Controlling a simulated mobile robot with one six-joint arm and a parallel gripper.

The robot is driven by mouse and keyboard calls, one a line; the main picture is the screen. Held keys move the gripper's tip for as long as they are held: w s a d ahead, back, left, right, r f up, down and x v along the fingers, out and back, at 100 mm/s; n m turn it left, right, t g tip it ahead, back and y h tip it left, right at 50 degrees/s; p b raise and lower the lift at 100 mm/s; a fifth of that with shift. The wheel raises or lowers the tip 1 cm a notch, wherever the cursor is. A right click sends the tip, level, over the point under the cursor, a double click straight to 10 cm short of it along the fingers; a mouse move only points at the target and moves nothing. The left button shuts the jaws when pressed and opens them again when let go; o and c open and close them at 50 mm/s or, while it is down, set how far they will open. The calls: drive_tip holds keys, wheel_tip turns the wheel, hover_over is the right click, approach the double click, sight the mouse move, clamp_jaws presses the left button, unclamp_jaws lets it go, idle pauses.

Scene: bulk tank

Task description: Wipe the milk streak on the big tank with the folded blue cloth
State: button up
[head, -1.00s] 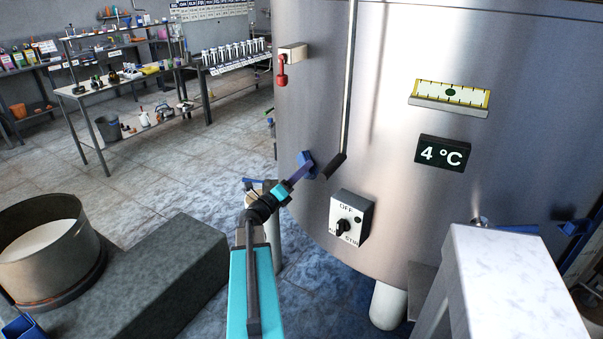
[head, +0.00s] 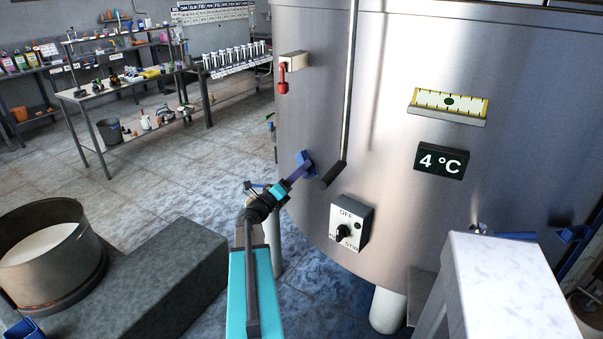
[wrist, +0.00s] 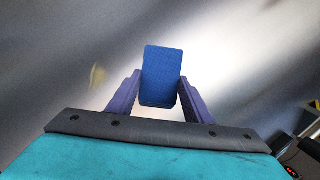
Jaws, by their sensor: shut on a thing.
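The big tank (head: 400,60) is a brushed steel cylinder filling the right of the head view. My gripper (head: 298,170) is shut on the folded blue cloth (head: 304,159), at the tank's lower left side. In the wrist view the cloth (wrist: 161,75) stands upright between the two purple fingers, with the tank wall behind it. I cannot tell whether it touches the wall. A small pale cream mark (wrist: 97,76) shows left of the cloth in the wrist view; it may be the milk streak. I cannot make out a streak in the head view.
A pipe with a dark handle (head: 331,175) hangs just right of the cloth. A switch box (head: 350,222) sits below it, and a red-handled valve (head: 283,80) above left. A white-topped stand (head: 502,270) is at right, a milk vat (head: 45,255) at left.

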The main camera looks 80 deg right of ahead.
drive_tip(key=shift+w+d+f, duration=0.1)
drive_tip(key=shift+w+d, duration=0.6)
drive_tip(key=shift+w, duration=0.1)
drive_tip(key=shift+w+d, duration=0.1)
drive_tip(key=shift+w+d+p, duration=0.6)
drive_tip(key=shift+w+d, duration=0.55)
drive_tip(key=shift+d, duration=0.05)
drive_tip(key=shift+d, duration=0.1)
drive_tip(key=shift+w+d+p, duration=0.4)
drive_tip(key=shift+w+d, duration=0.8)
drive_tip(key=shift+w+a, duration=0.1)
drive_tip(key=shift+w+a+p, duration=0.4)
drive_tip(key=shift+w+a, duration=1.55)
drive_tip(key=shift+a, duration=0.2)
